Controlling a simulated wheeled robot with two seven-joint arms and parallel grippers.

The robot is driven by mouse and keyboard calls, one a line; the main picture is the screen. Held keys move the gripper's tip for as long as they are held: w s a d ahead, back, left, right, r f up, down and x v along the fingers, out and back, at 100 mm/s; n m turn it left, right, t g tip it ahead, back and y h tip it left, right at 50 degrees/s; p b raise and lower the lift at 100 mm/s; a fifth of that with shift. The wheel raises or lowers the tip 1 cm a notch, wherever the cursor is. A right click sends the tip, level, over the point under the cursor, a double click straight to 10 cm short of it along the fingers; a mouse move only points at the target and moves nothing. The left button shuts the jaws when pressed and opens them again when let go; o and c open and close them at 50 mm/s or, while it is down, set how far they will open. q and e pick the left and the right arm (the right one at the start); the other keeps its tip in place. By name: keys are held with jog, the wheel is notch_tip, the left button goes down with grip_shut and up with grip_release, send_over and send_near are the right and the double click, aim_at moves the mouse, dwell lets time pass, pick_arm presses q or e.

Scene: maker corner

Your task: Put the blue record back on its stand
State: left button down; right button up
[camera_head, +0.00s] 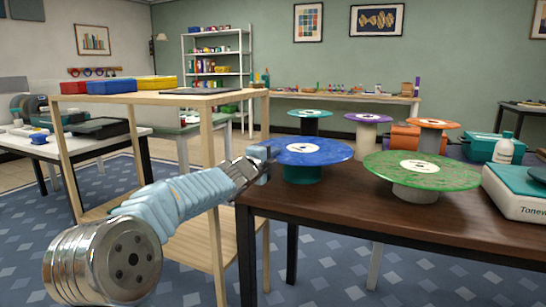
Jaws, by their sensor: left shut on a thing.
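The blue record (335,155), a speckled disc with a white label, lies level over a teal stand (302,175) near the left end of the dark wooden table. The record hides the stand's top, so I cannot tell whether the two touch. My left gripper (266,163) reaches in from the left and is shut on the record's left edge. My right gripper is not in view.
A green record (455,176) sits on a white stand (415,194) just right of the blue one. Smaller discs on stands, a bottle (503,150) and a teal-topped box (520,190) stand behind and right. The table's front-left (330,203) is clear. A wooden shelf (190,99) stands left.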

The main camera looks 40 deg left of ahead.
pick_arm(q)
jog(key=shift+f, duration=0.25)
dwell(0.4)
jog(key=c, duration=1.1)
grip_release()
jog(key=shift+s, duration=0.15)
jog(key=s+d, duration=0.2)
jog(key=s, duration=1.1)
jog(key=shift+s, duration=0.2)
